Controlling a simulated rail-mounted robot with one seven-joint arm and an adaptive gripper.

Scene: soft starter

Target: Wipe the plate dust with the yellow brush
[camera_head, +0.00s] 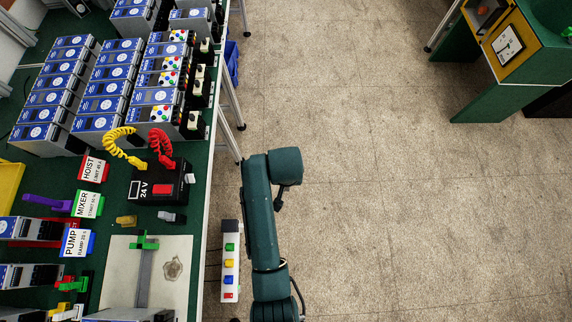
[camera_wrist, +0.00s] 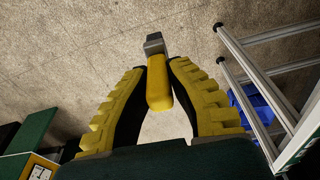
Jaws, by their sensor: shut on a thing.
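In the wrist view, my gripper (camera_wrist: 158,68) has its yellow fingers closed around the yellow brush (camera_wrist: 158,92). The brush's grey end (camera_wrist: 154,43) sticks out beyond the fingertips, with bare floor behind it. In the head view, my gripper and the brush cannot be made out; my arm stands over the floor to the right of the table. The pale plate (camera_head: 120,285) lies near the table's right edge, apart from my arm. A grey-brown dust patch (camera_head: 172,267) is on its right part.
A green clamp with a grey bar (camera_head: 145,243) lies across the plate. Behind it stand a black 24 V box (camera_head: 160,184) with coiled cables and several blue-grey drive units (camera_head: 105,90). A button strip (camera_head: 230,260) sits beside the table edge.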

